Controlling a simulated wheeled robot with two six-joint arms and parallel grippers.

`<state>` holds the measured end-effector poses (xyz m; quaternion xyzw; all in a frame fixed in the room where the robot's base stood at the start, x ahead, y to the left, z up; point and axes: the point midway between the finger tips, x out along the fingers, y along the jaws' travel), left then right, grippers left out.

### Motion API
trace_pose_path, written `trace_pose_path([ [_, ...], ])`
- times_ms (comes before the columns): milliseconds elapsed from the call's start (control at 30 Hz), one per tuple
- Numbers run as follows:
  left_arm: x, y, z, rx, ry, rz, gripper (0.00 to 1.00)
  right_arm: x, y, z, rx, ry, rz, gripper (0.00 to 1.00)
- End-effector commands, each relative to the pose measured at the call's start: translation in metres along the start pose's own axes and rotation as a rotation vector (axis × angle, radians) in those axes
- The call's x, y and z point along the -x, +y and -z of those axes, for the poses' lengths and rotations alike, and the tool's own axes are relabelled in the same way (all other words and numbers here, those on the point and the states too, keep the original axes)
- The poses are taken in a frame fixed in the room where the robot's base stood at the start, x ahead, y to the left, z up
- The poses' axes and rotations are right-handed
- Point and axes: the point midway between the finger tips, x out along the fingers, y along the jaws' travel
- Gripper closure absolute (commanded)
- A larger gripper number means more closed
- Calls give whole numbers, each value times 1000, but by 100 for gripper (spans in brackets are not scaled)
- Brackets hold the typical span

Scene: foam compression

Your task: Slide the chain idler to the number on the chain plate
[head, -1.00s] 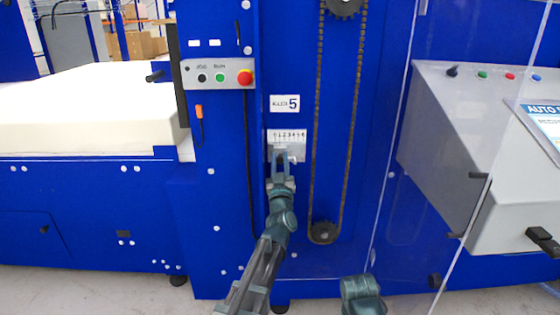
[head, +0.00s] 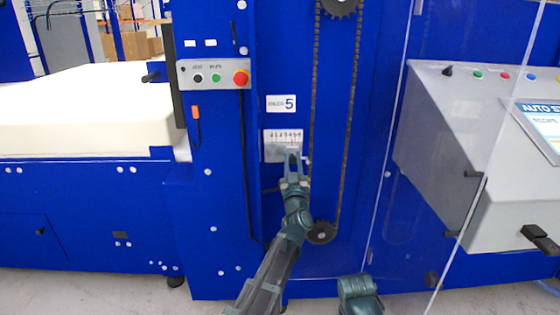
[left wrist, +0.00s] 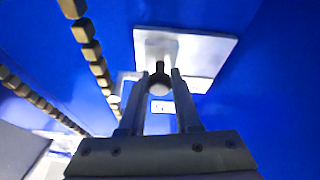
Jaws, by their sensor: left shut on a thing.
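The chain plate (head: 270,152) is a pale plate with a row of small numbers along its top, on the blue machine front. A label with a large 5 (head: 288,103) is above it. My left gripper (head: 293,160) is at the plate's lower right part, below the higher numbers. In the left wrist view its fingers (left wrist: 165,92) are shut on the idler knob (left wrist: 160,86), a dark stem with a round grey end in front of the plate (left wrist: 205,52). The exact number at the idler cannot be read. My right gripper is not visible; only part of my right arm shows.
A chain (head: 314,130) runs beside the plate to a lower sprocket (head: 321,232), close to my left arm. A clear panel edge (head: 385,160) stands further right, before a grey console (head: 450,150). A button box (head: 215,75) is at upper left.

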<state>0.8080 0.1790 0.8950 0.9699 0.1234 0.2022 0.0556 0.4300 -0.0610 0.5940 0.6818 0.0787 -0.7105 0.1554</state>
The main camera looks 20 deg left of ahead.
Motion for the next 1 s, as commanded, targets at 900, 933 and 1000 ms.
trace_pose_path([
  [900, 6, 8, -2, -1, -1, 1, 39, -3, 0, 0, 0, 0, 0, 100],
  [933, 10, 8, -3, -1, -1, 0, 39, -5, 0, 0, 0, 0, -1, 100],
  [1000, 22, 8, -3, -1, 0, 0, 39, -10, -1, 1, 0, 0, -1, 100],
])
